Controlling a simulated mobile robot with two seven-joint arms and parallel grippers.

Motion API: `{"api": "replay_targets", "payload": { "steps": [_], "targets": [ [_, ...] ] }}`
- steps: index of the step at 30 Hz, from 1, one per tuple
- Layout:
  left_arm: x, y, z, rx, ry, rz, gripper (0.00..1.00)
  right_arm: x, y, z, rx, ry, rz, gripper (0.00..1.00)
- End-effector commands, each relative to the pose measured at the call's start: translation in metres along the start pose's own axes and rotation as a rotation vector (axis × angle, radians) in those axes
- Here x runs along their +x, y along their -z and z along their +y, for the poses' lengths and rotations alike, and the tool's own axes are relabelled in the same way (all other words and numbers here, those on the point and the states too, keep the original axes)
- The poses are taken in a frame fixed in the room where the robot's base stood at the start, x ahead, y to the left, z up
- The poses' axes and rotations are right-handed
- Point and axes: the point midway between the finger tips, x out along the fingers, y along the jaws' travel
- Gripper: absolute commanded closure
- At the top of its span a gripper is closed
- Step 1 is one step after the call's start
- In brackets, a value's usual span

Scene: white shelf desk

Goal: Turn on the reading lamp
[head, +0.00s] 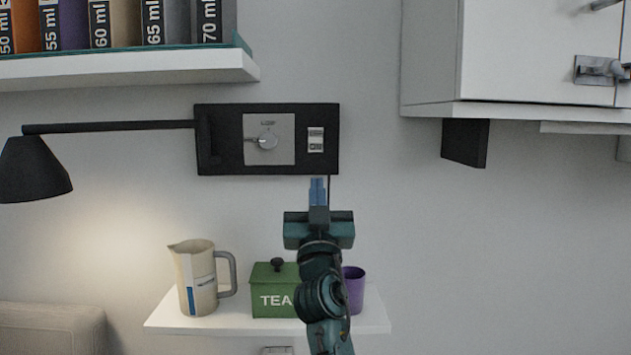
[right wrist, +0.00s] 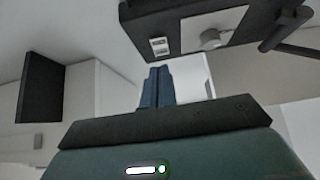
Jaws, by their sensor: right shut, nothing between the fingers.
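The reading lamp has a black cone shade (head: 35,170) on a long thin arm at the left, joined to a black wall panel (head: 220,150). A warm glow lies on the wall below and right of the shade. The panel carries a light plate with a round knob (head: 267,139) and a small white rocker switch (head: 316,140), which also shows in the right wrist view (right wrist: 160,46). My right gripper (head: 318,180) is shut and empty, its blue fingers pointing up just below the panel's lower edge, under the switch. My left gripper is not in view.
A small white shelf (head: 220,326) below holds a beige pitcher (head: 197,280), a green tea box (head: 272,300) and a purple cup (head: 355,288). A white cabinet (head: 540,55) hangs at upper right. The wall right of my gripper is clear.

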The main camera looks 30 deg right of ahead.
Motion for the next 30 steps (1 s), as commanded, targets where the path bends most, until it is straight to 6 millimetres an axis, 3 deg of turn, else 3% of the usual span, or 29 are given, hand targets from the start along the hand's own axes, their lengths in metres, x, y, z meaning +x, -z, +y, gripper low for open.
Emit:
{"api": "replay_targets", "payload": {
  "steps": [3, 9, 30],
  "targets": [
    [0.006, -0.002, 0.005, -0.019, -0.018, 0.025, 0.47, -0.025, -0.009, 0.000, 0.002, 0.000, -0.001, 1.00],
    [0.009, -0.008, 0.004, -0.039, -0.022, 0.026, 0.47, -0.043, -0.011, 0.000, 0.001, 0.000, 0.000, 1.00],
    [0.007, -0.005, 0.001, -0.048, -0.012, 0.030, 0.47, -0.045, -0.011, 0.000, 0.001, 0.000, 0.001, 1.00]
  ]
}}
